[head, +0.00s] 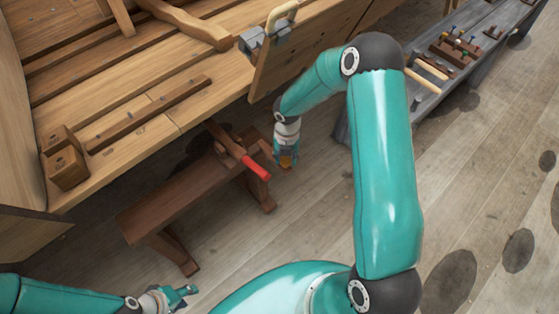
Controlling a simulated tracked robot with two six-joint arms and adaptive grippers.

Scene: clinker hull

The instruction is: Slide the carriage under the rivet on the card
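I cannot make out a carriage, a rivet or a card for certain in the head view.
The dark bench (180,205) stands beside the planked hull (200,105); a red-handled tool (255,166) juts over it. Wooden blocks (65,170) and a holed strip (150,113) lie on the hull. A grey bench (425,108) with tools stands right.

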